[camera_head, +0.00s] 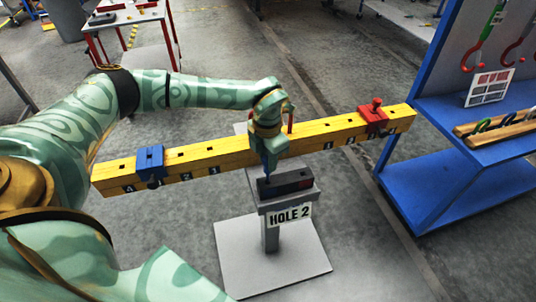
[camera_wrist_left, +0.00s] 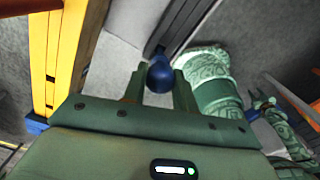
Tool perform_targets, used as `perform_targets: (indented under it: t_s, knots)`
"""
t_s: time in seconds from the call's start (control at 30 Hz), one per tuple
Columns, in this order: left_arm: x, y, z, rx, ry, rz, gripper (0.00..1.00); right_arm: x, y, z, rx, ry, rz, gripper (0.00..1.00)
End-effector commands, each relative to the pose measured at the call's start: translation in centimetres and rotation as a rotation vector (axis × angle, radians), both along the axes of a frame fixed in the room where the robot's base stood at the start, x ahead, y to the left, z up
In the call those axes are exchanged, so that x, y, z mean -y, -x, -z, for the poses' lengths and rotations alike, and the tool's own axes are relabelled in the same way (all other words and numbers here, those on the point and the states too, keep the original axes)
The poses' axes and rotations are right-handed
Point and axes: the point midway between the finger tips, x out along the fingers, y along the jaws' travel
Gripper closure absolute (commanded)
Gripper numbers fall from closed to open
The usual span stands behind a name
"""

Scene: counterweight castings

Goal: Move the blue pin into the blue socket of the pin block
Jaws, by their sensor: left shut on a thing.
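My left gripper (camera_head: 267,162) points down, shut on the blue pin; its fingers also show in the left wrist view (camera_wrist_left: 160,80). The blue pin's round head (camera_wrist_left: 160,76) sits between the fingertips there; in the head view the pin is a dark blue sliver, mostly hidden by the gripper. The gripper and pin are at the pin block (camera_head: 293,187), a dark block with a bluish left part and a red patch at its right. I cannot tell whether the pin's tip is in the blue socket or just above it.
A long yellow beam (camera_head: 225,160) passes behind my gripper, with a blue slider (camera_head: 150,160) at left and a red one (camera_head: 373,116) at right. A blue rack (camera_head: 440,190) stands at right.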

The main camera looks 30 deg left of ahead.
Motion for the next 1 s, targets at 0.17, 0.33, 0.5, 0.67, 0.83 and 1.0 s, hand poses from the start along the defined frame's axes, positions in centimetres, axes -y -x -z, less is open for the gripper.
perform_targets:
  t_s: [0.17,0.33,0.5,0.67,0.83,1.0]
  knots:
    - [0.0,0.0,1.2,-0.001,0.0,0.001,0.97,0.0,0.1,0.5,-0.002,0.001,0.0,0.64]
    - [0.0,0.0,2.2,-0.001,0.0,0.0,0.97,0.1,0.2,0.8,-0.004,0.001,0.0,0.64]
    - [0.0,0.0,3.3,0.0,0.0,0.001,0.97,0.1,0.3,1.3,-0.006,0.001,-0.001,0.64]
    - [0.0,0.0,4.1,-0.001,0.0,0.001,0.97,0.1,0.3,1.6,-0.008,0.002,-0.001,0.64]
    - [0.0,0.0,4.7,-0.001,0.001,0.001,0.97,0.1,0.4,1.9,-0.009,0.001,-0.001,0.64]
    - [0.0,0.0,4.9,0.0,0.0,0.001,0.97,0.1,0.4,1.9,-0.01,0.001,-0.001,0.64]
